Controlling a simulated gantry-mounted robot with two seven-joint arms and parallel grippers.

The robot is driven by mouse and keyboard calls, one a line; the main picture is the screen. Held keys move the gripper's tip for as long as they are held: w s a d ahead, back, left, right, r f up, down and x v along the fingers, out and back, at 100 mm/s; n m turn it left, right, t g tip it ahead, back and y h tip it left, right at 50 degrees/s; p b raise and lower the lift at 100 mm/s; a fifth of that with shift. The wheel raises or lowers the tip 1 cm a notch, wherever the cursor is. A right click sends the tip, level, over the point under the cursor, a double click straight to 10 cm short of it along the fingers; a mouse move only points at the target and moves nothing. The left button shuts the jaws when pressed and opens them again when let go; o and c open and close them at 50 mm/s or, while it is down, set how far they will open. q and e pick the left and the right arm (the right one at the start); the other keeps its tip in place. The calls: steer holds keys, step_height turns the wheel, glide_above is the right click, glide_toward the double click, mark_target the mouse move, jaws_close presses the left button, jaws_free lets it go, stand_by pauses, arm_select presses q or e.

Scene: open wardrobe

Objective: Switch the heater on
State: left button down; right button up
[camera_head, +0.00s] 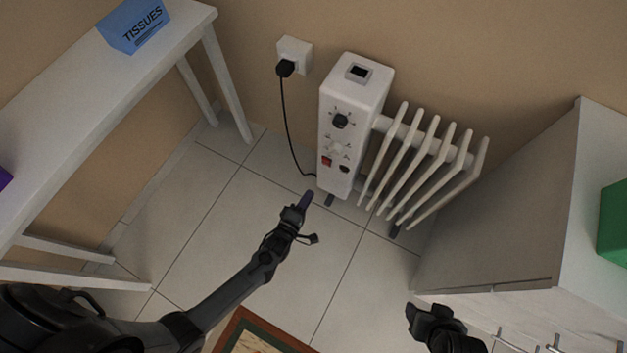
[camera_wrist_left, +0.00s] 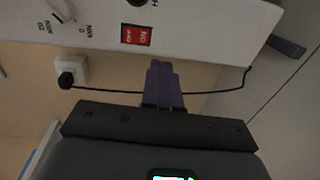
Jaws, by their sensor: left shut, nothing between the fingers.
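The white oil heater (camera_head: 340,105) stands upright on the floor by the wall. Its front panel carries a black dial (camera_head: 340,121), a white knob (camera_head: 335,147) and two small reddish switches, one at the left (camera_head: 327,161) and a darker one at the right (camera_head: 345,168). My left gripper (camera_head: 305,199) is shut and empty, just in front of the heater's lower front. In the left wrist view its purple fingers (camera_wrist_left: 161,70) point at the panel's edge near a red labelled switch (camera_wrist_left: 137,36); no contact can be made out.
A black plug in the wall socket (camera_head: 295,54) feeds a cord (camera_head: 288,125) down to the heater. A white table (camera_head: 95,85) with a tissue box (camera_head: 134,25) stands left. A cabinet (camera_head: 510,210) stands right. Tiled floor is clear before the heater.

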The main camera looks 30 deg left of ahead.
arm_select(q)
steer(key=s, duration=0.2)
steer(key=s+p, duration=0.1)
steer(key=shift+s+a+f, duration=0.1)
steer(key=shift+s+f, duration=0.15)
steer(key=shift+s, duration=0.15)
steer(key=shift+w, duration=0.1)
